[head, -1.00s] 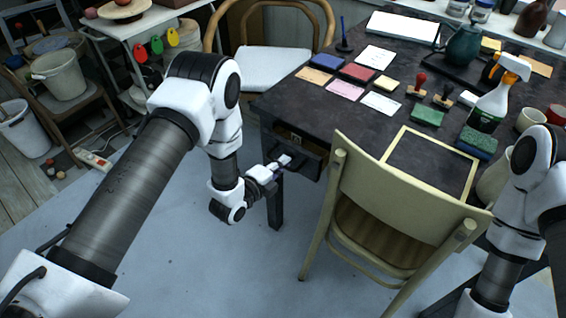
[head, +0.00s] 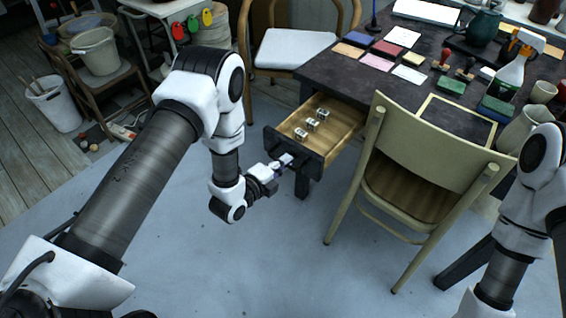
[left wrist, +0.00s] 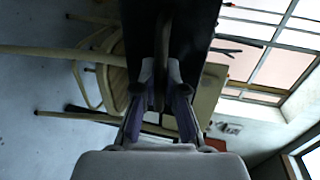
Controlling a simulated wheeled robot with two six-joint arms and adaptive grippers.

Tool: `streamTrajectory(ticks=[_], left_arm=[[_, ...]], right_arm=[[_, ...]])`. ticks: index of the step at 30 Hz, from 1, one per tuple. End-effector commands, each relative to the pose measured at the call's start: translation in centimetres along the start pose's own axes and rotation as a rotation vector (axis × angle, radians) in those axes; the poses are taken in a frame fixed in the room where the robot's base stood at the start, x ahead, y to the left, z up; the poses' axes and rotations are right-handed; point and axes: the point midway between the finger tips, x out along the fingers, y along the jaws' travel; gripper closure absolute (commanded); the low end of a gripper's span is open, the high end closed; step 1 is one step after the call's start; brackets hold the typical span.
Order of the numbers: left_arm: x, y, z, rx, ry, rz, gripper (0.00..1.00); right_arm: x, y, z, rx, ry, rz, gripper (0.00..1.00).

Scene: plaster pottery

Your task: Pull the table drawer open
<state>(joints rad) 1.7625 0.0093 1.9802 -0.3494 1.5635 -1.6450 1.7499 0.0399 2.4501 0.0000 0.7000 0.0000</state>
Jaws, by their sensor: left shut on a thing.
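The table drawer (head: 338,128) is pulled out from the dark table (head: 345,72), showing its light wooden inside. Several small white-and-dark items (head: 312,124) lie in it. My left gripper (head: 288,160) is at the drawer's dark front (head: 292,150), shut on its handle; the fingers partly hide the handle. In the left wrist view, my left gripper's fingers (left wrist: 160,100) close on a dark vertical part in front of the camera. My right arm shows at the right edge of the head view, but its gripper is out of the picture.
A pale wooden chair (head: 430,140) stands close to the right of the drawer. Another chair (head: 292,48) with a white seat is behind it at the table's left end. The pale floor in front of the drawer is clear.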

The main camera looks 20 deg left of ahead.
Motion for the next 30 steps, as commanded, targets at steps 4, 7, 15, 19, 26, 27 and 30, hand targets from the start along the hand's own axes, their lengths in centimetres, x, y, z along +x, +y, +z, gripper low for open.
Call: streamTrajectory(ticks=[4, 7, 15, 19, 26, 27, 30], left_arm=[[0.0, 0.0, 0.0, 0.000, 0.001, 0.000, 1.00], [0.0, 0.0, 0.0, 0.000, 0.000, 0.000, 1.00], [0.0, 0.0, 0.0, 0.000, 0.000, 0.000, 0.64], [0.0, 0.0, 0.0, 0.000, 0.000, -0.001, 0.64], [-2.3, 0.1, 0.1, -0.002, -0.002, 0.003, 0.64], [-3.2, 0.1, 0.1, -0.004, -0.002, 0.003, 0.64], [-5.8, 0.1, 0.1, -0.004, -0.004, 0.004, 0.64]], right_arm=[[0.0, 0.0, 0.0, 0.000, 0.001, 0.000, 0.09], [0.0, 0.0, 0.0, 0.000, 0.001, 0.000, 0.09], [0.0, 0.0, 0.0, 0.000, 0.000, 0.000, 0.09], [0.0, 0.0, 0.0, 0.000, 0.000, 0.000, 0.09], [0.0, 0.0, 0.0, 0.000, 0.000, 0.000, 0.09], [0.0, 0.0, 0.0, 0.000, 0.000, 0.000, 0.09], [0.0, 0.0, 0.0, 0.000, 0.000, 0.000, 0.09]])
